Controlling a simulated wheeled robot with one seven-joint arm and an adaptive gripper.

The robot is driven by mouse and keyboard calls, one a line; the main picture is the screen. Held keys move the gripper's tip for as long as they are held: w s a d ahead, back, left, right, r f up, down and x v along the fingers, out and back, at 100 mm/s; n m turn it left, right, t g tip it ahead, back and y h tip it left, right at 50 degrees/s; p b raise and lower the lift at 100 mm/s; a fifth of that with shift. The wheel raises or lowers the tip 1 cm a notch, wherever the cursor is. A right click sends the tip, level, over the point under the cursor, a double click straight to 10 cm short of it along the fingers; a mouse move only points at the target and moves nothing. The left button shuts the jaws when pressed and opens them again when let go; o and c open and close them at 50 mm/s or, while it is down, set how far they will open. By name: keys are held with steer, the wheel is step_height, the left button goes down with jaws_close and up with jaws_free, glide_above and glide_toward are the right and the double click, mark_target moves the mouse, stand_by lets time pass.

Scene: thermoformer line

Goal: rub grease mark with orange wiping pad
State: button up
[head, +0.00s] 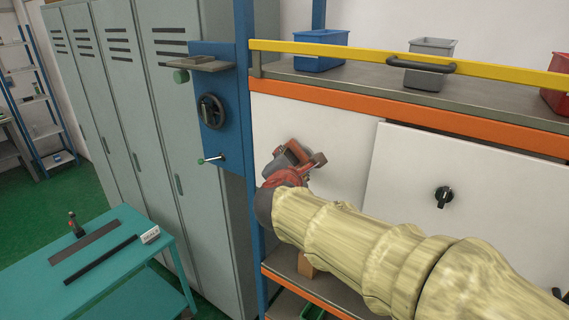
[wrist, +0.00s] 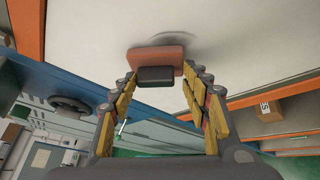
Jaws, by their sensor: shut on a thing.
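My gripper (wrist: 160,76) is shut on the dark grip block of the orange wiping pad (wrist: 154,54). The pad's orange face is against or very close to a white panel (wrist: 240,40); contact is hard to tell. The grease mark (wrist: 200,37) is a faint grey curved smear on this panel, just above and right of the pad in the wrist view; the pad may cover part of it. In the head view my gripper (head: 294,160) is at the white panel under the orange beam, and its wrist hides much of the pad.
A blue post with a handwheel (head: 212,111) and a small lever stands left of the panel. A shelf above holds a blue bin (head: 320,52) and a grey bin (head: 430,62) behind a yellow rail. A black knob (head: 444,197) is on the right panel. A cardboard box (wrist: 268,110) is below.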

steer(key=shift+s+d+b, duration=0.45)
steer(key=shift+s+d, duration=0.55)
steer(key=shift+d, duration=0.25)
steer(key=shift+s+d+b, duration=0.4)
steer(key=shift+s+d, duration=0.55)
steer(key=shift+d, duration=0.3)
steer(key=shift+w+a+b, duration=0.45)
steer(key=shift+w+a, duration=0.2)
steer(key=shift+a, duration=0.3)
steer(key=shift+c, duration=0.2)
steer(key=w+a, duration=0.4)
steer(key=a, duration=0.1)
steer(key=w+a, duration=0.2)
steer(key=shift+w+a+b, duration=0.1)
steer(key=shift+a+b, duration=0.25)
steer(key=shift+b, duration=0.05)
steer(key=shift+s+a+b, duration=0.35)
steer(key=shift+s+a, duration=0.55)
steer(key=shift+s, duration=0.3)
steer(key=shift+s+a+b, duration=0.35)
steer(key=shift+s+a, duration=0.55)
steer(key=shift+s, duration=0.25)
steer(key=shift+s+a, duration=0.9)
steer(key=shift+s, duration=0.25)
